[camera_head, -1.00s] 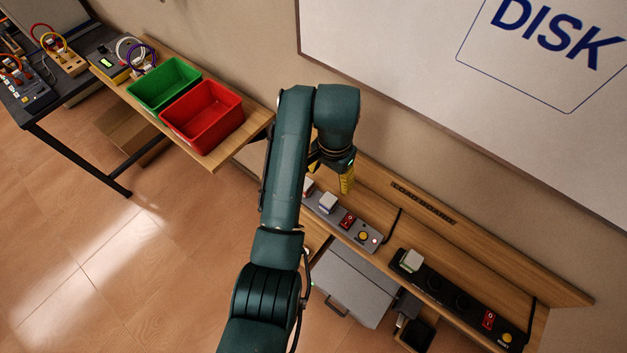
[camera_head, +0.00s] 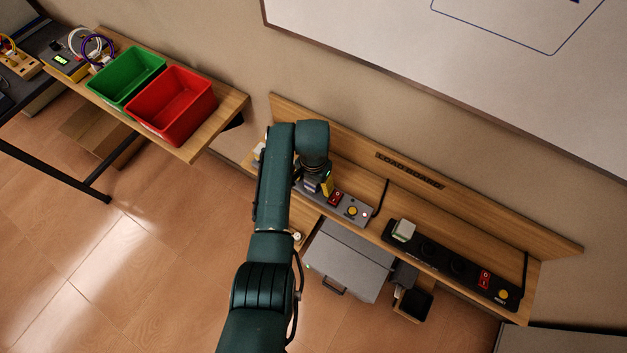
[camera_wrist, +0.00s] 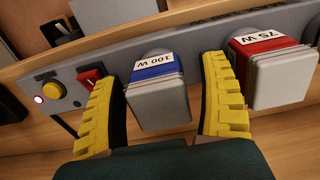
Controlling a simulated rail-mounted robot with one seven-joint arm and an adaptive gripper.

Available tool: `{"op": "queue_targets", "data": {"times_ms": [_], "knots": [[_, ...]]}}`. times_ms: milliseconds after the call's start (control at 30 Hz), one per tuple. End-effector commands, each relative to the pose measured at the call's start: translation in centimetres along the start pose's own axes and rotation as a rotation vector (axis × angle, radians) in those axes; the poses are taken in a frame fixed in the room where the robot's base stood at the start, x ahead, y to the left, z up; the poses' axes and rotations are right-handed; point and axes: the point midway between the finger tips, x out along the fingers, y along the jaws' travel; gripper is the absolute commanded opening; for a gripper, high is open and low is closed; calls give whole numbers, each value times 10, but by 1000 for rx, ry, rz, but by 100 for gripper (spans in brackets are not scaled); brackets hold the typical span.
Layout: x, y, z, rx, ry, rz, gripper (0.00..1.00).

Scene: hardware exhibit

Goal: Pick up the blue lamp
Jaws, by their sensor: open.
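The blue lamp (camera_wrist: 158,95), a pale block with a blue band and a "100 W" label, sits upside down in the wrist view on a grey strip (camera_wrist: 200,42). My gripper (camera_wrist: 162,68) is open, with one yellow finger on each side of the lamp. Gaps show between the lamp and both fingers. In the head view my gripper (camera_head: 326,184) is low over the left strip, and my arm and gripper largely hide the lamp there.
A red-banded "75 W" lamp (camera_wrist: 276,72) stands close beside my right finger. A red switch (camera_wrist: 90,77) and yellow button (camera_wrist: 50,89) are by the left finger. A black strip (camera_head: 455,267) holds a pale lamp (camera_head: 403,230). Red (camera_head: 187,121) and green (camera_head: 143,76) bins stand left.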

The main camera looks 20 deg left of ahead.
Motion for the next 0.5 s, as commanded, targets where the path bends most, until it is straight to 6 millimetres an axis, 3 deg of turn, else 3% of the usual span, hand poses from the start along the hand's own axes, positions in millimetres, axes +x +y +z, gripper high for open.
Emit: {"op": "queue_targets", "data": {"times_ms": [167, 500], "knots": [[-1, 0, 0, 0, 0, 0, 72], [-1, 0, 0, 0, 0, 0, 7]]}}
